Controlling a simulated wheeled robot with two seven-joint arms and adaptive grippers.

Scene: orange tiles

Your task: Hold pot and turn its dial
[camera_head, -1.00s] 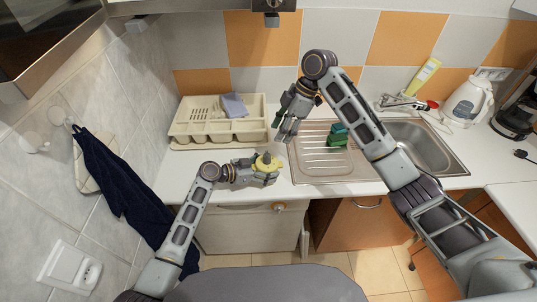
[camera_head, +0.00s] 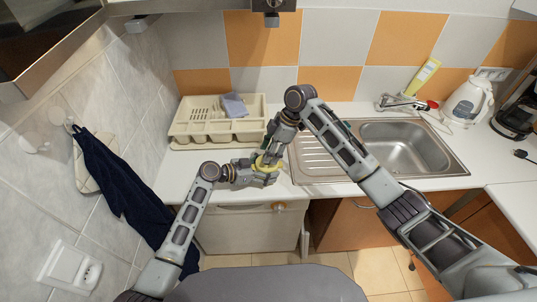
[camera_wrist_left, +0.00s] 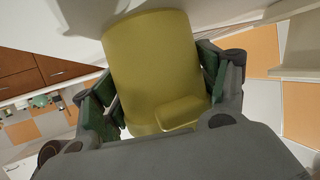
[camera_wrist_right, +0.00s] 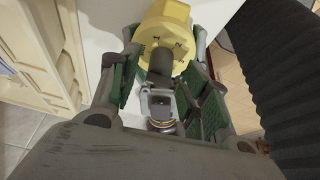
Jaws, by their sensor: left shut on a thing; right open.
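The yellow pot (camera_head: 268,166) is held in front of the counter's dish rack. My left gripper (camera_head: 262,173) is shut on it from the left. In the left wrist view the pot's smooth yellow body (camera_wrist_left: 155,55) sits between the green-padded fingers. In the right wrist view the pot's round yellow face (camera_wrist_right: 165,28) carries dark markings, and a dark dial (camera_wrist_right: 160,62) sticks out of it. My right gripper (camera_wrist_right: 163,72) is open, with a finger on either side of the dial. Whether the fingers touch the dial cannot be told. The head view hides the dial behind my right gripper (camera_head: 273,153).
A beige dish rack (camera_head: 185,130) with a blue-grey cloth (camera_head: 235,105) stands behind the grippers. A steel sink (camera_head: 410,150) lies to the right, its drainer partly behind my right arm. A white kettle (camera_head: 467,102) stands further right. A dark towel (camera_head: 120,185) hangs on the left wall.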

